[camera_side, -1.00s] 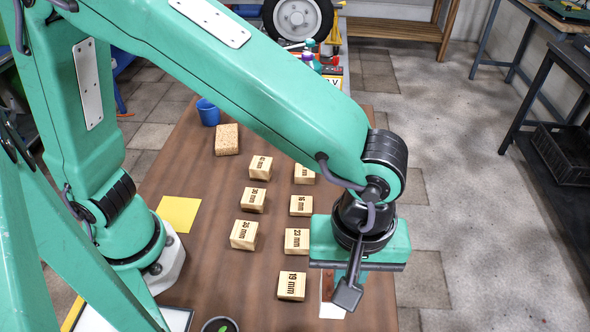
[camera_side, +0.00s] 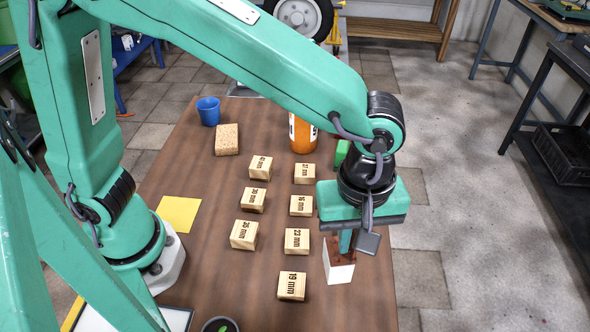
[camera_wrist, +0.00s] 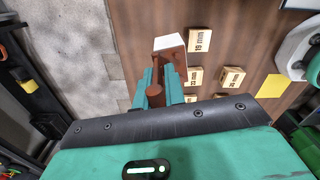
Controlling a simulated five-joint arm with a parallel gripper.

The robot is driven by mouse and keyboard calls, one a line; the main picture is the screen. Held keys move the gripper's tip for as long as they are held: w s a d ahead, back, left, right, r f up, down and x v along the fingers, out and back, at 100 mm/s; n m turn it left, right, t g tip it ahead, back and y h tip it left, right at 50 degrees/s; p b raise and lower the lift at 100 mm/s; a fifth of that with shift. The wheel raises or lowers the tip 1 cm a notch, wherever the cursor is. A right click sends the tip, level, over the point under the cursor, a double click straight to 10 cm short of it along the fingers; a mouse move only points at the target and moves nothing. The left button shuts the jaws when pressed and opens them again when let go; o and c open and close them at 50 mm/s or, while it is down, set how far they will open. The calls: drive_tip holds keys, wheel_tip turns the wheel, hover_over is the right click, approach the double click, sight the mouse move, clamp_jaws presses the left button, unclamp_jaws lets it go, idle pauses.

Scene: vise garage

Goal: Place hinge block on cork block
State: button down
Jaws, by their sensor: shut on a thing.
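The hinge block, a white block (camera_side: 339,272) with a reddish-brown hinge part, is at the right edge of the table in the side view. My gripper (camera_side: 347,243) is shut on its brown part, with the white part hanging out below. In the wrist view the teal fingers (camera_wrist: 160,85) close around the brown part, and the white face (camera_wrist: 169,43) shows beyond them. The block looks lifted, but its height is hard to tell. The cork block (camera_side: 227,139) is a speckled tan block lying at the far left of the table, well away from my gripper, with its top bare.
Several marked wooden blocks (camera_side: 243,235) stand in two columns between my gripper and the cork block. An orange bottle (camera_side: 302,137) and a green object (camera_side: 341,153) stand behind them. A blue cup (camera_side: 208,111) is beside the cork block. A yellow sheet (camera_side: 178,213) lies at left.

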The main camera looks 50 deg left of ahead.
drive_tip(key=w+a+r+n, duration=0.1)
drive_tip(key=w+a+n, duration=0.3)
drive_tip(key=a, duration=0.6)
drive_tip(key=w+a+r+n, duration=0.1)
drive_tip(key=w+a+n, duration=0.25)
drive_tip(key=a, duration=0.65)
drive_tip(key=w+a+r+n, duration=0.1)
drive_tip(key=w+a+n, duration=0.3)
drive_tip(key=a, duration=0.6)
drive_tip(key=s+a+n, duration=0.3)
drive_tip(key=a+n, duration=0.1)
drive_tip(key=a, duration=0.8)
drive_tip(key=shift+a+f, duration=1.7)
drive_tip(key=shift+a, duration=0.2)
drive_tip(key=shift+a+f, duration=1.7)
drive_tip(key=shift+a, duration=0.25)
drive_tip(key=shift+a+f, duration=1.7)
drive_tip(key=shift+a, duration=0.2)
drive_tip(key=c, duration=1.9)
unclamp_jaws()
drive_tip(key=shift+f, duration=0.15)
drive_tip(key=o, duration=0.4)
